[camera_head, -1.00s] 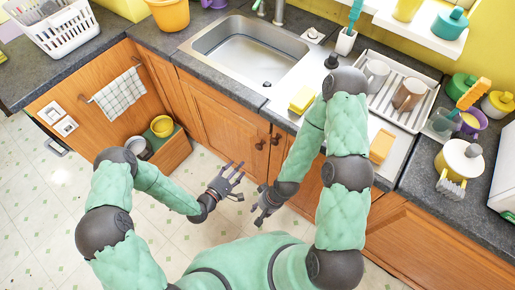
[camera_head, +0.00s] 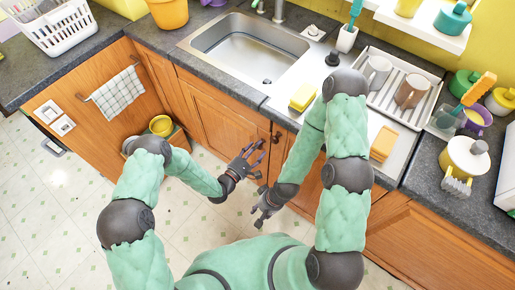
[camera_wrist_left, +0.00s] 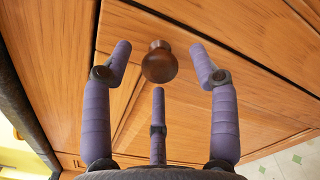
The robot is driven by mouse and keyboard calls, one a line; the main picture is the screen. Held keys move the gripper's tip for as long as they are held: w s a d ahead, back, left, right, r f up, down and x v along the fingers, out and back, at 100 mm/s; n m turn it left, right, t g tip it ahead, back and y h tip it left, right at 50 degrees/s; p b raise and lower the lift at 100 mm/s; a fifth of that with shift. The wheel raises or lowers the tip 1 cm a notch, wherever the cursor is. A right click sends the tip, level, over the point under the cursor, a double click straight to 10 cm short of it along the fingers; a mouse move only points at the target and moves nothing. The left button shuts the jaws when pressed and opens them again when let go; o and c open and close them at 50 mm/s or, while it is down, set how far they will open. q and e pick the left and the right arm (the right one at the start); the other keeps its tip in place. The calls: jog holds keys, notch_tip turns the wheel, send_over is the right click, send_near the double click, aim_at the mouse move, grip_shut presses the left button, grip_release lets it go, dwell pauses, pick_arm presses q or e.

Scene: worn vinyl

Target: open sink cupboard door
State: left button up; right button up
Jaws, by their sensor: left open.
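The sink cupboard doors (camera_head: 218,115) are orange-brown wood below the sink and look closed. A dark round knob (camera_head: 277,137) shows near the gap between the doors. My left gripper (camera_head: 250,156) is open in front of the doors, beside the knobs. In the left wrist view a brown knob (camera_wrist_left: 158,63) stands between the spread purple fingers of my left gripper (camera_wrist_left: 160,75), with no clear contact. My right gripper (camera_head: 262,206) hangs lower, near the door front; its fingers are too small to read.
The sink (camera_head: 250,48) and grey counter (camera_head: 200,63) lie above the doors. The tiled floor (camera_head: 60,215) is free at the left.

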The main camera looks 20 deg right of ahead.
pick_arm(q)
jog(key=shift+w+d, duration=0.35)
jog(key=shift+d, duration=0.1)
grip_shut()
jog(key=shift+s+a, duration=0.1)
jog(key=shift+s, duration=0.05)
